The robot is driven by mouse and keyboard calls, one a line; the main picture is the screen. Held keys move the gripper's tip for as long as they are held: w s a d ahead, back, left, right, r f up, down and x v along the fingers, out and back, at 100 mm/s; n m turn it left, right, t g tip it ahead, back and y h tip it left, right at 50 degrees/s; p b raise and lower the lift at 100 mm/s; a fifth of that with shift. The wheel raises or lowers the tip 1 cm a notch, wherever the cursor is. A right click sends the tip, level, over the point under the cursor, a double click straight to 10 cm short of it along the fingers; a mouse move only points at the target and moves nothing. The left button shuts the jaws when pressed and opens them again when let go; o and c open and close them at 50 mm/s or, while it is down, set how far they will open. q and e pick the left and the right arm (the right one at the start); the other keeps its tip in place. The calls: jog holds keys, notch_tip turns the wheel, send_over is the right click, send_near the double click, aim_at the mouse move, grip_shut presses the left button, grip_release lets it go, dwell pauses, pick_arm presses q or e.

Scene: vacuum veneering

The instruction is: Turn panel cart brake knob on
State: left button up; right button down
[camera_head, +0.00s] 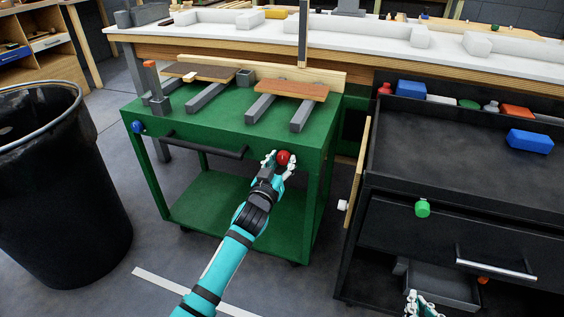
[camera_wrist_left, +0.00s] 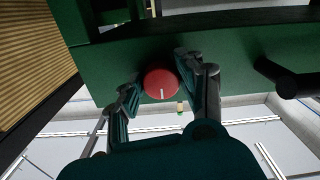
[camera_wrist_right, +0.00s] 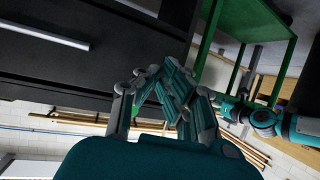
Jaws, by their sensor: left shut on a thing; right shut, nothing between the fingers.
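The green panel cart (camera_head: 200,122) stands in front of the workbench. A round red knob (camera_head: 283,157) is on its front face at the right end. In the left wrist view the red knob (camera_wrist_left: 161,84) faces me and shows a short white line on its lower half. My left gripper (camera_head: 279,160) is shut on the red knob, one finger on each side; the left wrist view shows its fingers (camera_wrist_left: 162,95) beside the knob. My right gripper (camera_head: 424,304) is low at the bottom right, shut and empty; its fingers (camera_wrist_right: 170,90) meet in the right wrist view.
A black push handle (camera_head: 205,145) and a blue knob (camera_head: 138,127) are on the cart front. Boards (camera_head: 292,89) lie on grey bars on its top. A black bin (camera_head: 62,190) stands left. A dark drawer cabinet (camera_head: 455,225) with a green knob (camera_head: 422,208) stands close on the right.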

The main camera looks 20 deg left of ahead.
pick_arm(q)
jog(key=m+p, duration=0.2)
jog(key=m, duration=0.1)
jog(key=shift+r, duration=0.1)
jog(key=m+p, duration=0.1)
jog(key=m, duration=0.3)
jog(key=shift+a+m+p, duration=0.1)
jog(key=shift+m+p, duration=0.2)
jog(key=m+p, duration=0.1)
jog(key=m, duration=0.3)
jog(key=shift+m, duration=0.3)
jog(key=m, duration=0.5)
pick_arm(e)
jog(key=s+d+f+g+h, duration=0.1)
jog(key=s+d+f+g, duration=0.1)
jog(key=s, duration=0.5)
jog(key=s+d+f+g+h, duration=0.1)
jog(key=s+d+f+g, duration=0.2)
jog(key=s+g, duration=0.4)
jog(key=shift+f+m+h, duration=0.3)
jog(key=shift+f, duration=0.5)
pick_arm(q)
jog(key=shift+m, duration=0.4)
jog(key=o, duration=1.2)
jog(key=shift+c, duration=0.2)
pick_arm(e)
jog(key=shift+w, duration=0.1)
pick_arm(q)
jog(key=s, duration=1.2)
jog(key=shift+a, duration=0.3)
